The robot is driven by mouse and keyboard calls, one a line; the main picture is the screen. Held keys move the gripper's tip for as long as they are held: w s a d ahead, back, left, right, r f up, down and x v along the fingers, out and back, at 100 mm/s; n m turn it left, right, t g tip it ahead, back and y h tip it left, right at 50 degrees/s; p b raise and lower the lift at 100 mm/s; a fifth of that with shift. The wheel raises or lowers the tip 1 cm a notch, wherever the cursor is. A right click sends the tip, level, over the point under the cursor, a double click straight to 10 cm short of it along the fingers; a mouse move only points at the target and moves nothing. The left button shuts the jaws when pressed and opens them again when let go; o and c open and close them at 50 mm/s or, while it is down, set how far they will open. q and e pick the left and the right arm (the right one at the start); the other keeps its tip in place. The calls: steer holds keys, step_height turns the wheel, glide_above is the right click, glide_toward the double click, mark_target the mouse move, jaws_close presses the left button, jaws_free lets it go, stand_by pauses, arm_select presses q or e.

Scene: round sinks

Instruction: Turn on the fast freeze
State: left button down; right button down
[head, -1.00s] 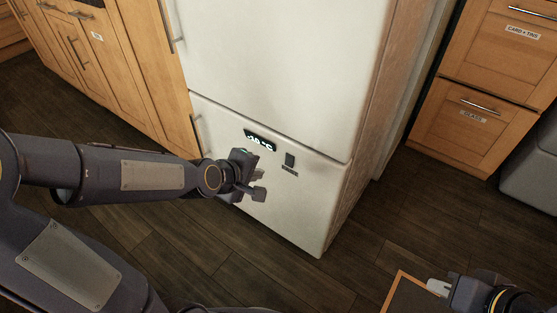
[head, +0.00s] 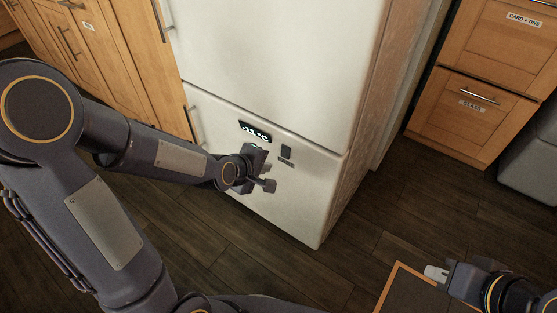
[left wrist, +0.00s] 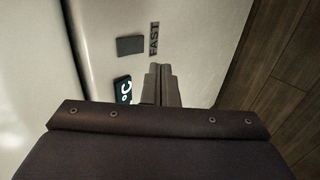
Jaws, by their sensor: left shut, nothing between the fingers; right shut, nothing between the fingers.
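The white fridge-freezer (head: 272,65) stands in the middle of the head view, with the freezer door (head: 318,190) below. A dark display (head: 255,132) on the freezer door shows a temperature. To its right is a small dark switch (head: 286,152) with a label under it. In the left wrist view the switch (left wrist: 130,46) sits beside the label "FAST" (left wrist: 154,39), and part of the display (left wrist: 122,90) shows. My left gripper (head: 268,185) is shut and empty, in front of the freezer door, below and left of the switch. My right gripper (head: 436,273) is shut and empty at the lower right.
Wooden cabinets (head: 95,60) stand left of the fridge. Wooden drawers labelled "CARD + TINS" and "GLASS" (head: 475,115) stand at the right, with a grey bin-like object (head: 530,160) beside them. Dark wood floor (head: 400,215) is open between.

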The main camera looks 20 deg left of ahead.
mark_target(284, 157)
arm_select(q)
steer(key=shift+w+d+f+b, duration=0.15)
steer(key=shift+w+d+f, duration=0.3)
steer(key=shift+w, duration=0.6)
steer(key=shift+w+d+f+b, duration=0.25)
steer(key=shift+w+f, duration=0.3)
steer(key=shift+w, duration=0.45)
steer(key=shift+w+d+f+b, duration=0.1)
steer(key=shift+w+d+f, duration=0.4)
steer(key=shift+w, duration=0.55)
steer(key=shift+w+b, duration=0.15)
steer(key=shift+b, duration=0.6)
